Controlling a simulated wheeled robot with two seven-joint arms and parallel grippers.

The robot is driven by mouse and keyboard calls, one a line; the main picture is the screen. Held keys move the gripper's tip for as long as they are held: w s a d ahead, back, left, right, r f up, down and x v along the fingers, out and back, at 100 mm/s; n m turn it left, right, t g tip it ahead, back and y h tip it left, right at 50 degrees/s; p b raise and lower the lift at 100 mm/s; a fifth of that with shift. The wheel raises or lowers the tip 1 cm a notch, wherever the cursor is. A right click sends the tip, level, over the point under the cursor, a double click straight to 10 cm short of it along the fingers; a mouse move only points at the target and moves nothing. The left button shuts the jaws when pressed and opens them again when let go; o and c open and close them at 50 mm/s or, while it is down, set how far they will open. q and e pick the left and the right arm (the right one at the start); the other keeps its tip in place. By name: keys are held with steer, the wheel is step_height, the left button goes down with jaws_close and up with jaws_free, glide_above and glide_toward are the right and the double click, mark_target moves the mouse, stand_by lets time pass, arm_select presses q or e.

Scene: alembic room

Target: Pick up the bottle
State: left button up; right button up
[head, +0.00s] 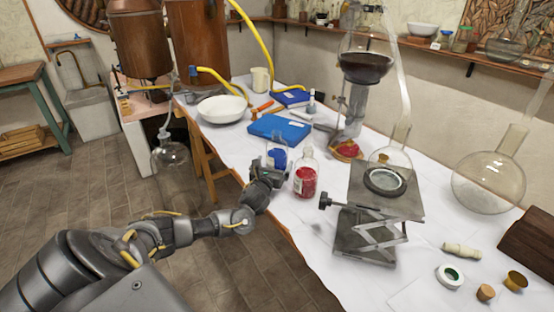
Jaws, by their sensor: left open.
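Two clear glass bottles stand upright near the front edge of the white-covered table (330,240). One bottle (306,180) holds red contents and has a pale label on its left side. The other bottle (278,154) holds blue contents and stands just behind and to the left. My left gripper (271,174) is open at the table's edge, in front of the blue bottle and left of the red one. It hides the blue bottle's lower part. I cannot tell whether it touches either bottle. My right gripper is out of view.
A metal lab jack (378,205) stands right of the bottles, with a large round flask (490,182) farther right. Blue books (278,127), a white bowl (222,109) and glassware on a stand are behind. Small items lie at the lower right.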

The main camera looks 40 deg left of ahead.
arm_select(q)
steer(key=shift+f+x, duration=0.1)
steer(key=shift+x, duration=1.2)
steer(key=shift+f+x, duration=0.15)
steer(key=shift+x, duration=1.15)
steer(key=c, duration=1.6)
steer(key=shift+r, duration=0.1)
